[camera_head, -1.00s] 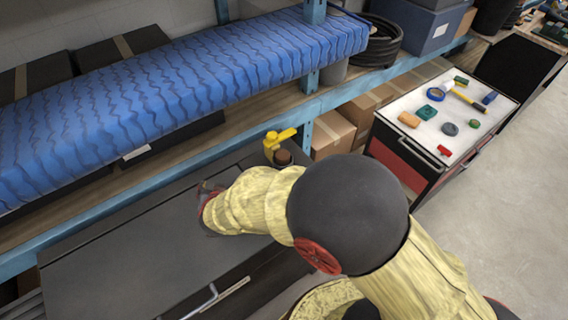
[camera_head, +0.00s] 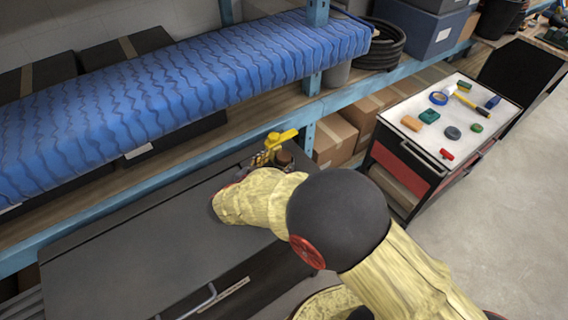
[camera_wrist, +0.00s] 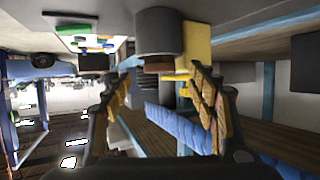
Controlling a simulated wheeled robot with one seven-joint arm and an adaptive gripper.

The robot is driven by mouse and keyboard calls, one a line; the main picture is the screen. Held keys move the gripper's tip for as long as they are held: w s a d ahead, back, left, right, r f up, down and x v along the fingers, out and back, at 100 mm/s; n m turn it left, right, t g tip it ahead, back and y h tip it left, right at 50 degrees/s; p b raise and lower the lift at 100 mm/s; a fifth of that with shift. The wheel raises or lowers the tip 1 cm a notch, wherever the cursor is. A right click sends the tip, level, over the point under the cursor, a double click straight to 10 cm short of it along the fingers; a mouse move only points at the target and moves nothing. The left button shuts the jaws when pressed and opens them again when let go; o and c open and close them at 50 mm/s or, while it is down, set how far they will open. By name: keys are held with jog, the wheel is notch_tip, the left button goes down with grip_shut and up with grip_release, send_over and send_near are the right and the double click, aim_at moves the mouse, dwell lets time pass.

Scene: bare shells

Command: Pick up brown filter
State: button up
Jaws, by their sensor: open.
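The brown filter (camera_head: 284,158) is a short dark cylinder with a brown top, standing on the dark cabinet top. A yellow part with a long yellow handle (camera_head: 280,138) stands right beside it. My gripper (camera_head: 262,160) is low over the cabinet, just left of the filter, partly hidden by my arm. In the wrist view, which is upside down, the filter (camera_wrist: 158,33) appears ahead between the spread fingers of my gripper (camera_wrist: 162,66). The yellow part (camera_wrist: 197,46) is close to the right finger. The fingers are open and empty; I cannot tell whether they touch anything.
The cabinet top (camera_head: 120,240) is otherwise bare. Cardboard boxes (camera_head: 335,135) sit on the lower shelf. A tool cart (camera_head: 405,160) with several small objects stands at the right.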

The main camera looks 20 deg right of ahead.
aim_at(283, 156)
jog(key=x, duration=0.3)
jog(key=shift+w+d, duration=0.15)
jog(key=shift+c, duration=1.1)
jog(key=c, duration=1.1)
